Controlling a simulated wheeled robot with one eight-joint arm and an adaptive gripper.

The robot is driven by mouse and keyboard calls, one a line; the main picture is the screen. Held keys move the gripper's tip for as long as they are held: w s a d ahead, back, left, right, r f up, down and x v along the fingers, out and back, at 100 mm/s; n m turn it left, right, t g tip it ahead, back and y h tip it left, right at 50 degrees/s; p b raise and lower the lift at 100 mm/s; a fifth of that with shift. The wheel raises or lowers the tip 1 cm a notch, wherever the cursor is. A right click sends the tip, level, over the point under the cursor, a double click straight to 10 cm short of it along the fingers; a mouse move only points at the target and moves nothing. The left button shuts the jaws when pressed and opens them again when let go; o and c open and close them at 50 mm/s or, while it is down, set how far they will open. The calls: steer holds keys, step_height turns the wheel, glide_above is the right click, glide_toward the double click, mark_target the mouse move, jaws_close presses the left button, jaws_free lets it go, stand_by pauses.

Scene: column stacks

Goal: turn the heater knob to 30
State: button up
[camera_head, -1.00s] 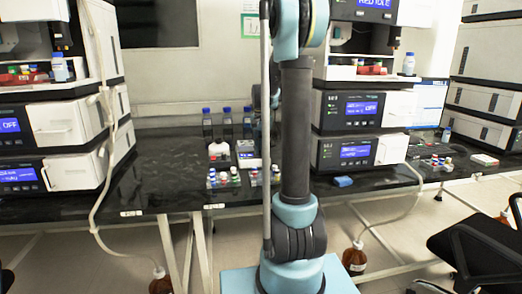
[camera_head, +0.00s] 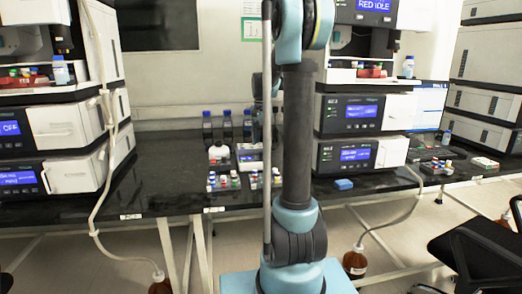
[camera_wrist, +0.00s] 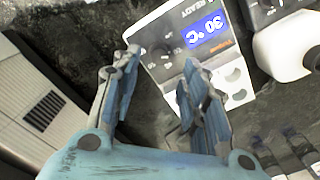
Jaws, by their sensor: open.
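The heater (camera_wrist: 212,62) is a small white device in the wrist view. Its blue display reads 30 °C, with READY beside it, both upside down. Its dark round knob (camera_wrist: 164,52) lies left of the display, with small marks around it. My gripper (camera_wrist: 161,64) is open and empty, its two fingers pointing towards the heater's front with the knob between their tips in the picture. I cannot tell whether a finger touches the knob. In the camera_head view the heater (camera_head: 249,152) is partly behind my arm, and my gripper is hidden.
Racks of small coloured vials (camera_head: 224,181) stand in front of the heater. Blue-capped bottles (camera_head: 227,126) stand behind. Instrument stacks stand left (camera_head: 62,135) and right (camera_head: 347,112) on the black bench (camera_head: 160,168). A blue block (camera_head: 343,184) lies right of my arm. A black chair (camera_head: 480,240) is at right.

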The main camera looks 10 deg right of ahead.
mark_target(261, 153)
step_height(261, 153, up, 6)
steer(key=shift+r, duration=0.25)
stand_by(0.4)
steer(key=s+f+n, duration=0.2)
steer(key=s+f, duration=0.1)
steer(key=s, duration=0.6)
steer(key=s+a+f+n+t, duration=0.1)
steer(key=s+f, duration=0.3)
steer(key=s, duration=0.6)
steer(key=s+f+n, duration=0.3)
steer(key=s+f, duration=0.1)
steer(key=s, duration=0.5)
steer(key=shift+s+a+n+t, duration=0.3)
steer(key=shift+s+a, duration=0.1)
steer(key=s+f+n, duration=0.2)
steer(key=s+f, duration=0.6)
steer(key=f, duration=0.1)
steer(key=shift+n+t, duration=0.3)
steer(key=shift+a, duration=0.1)
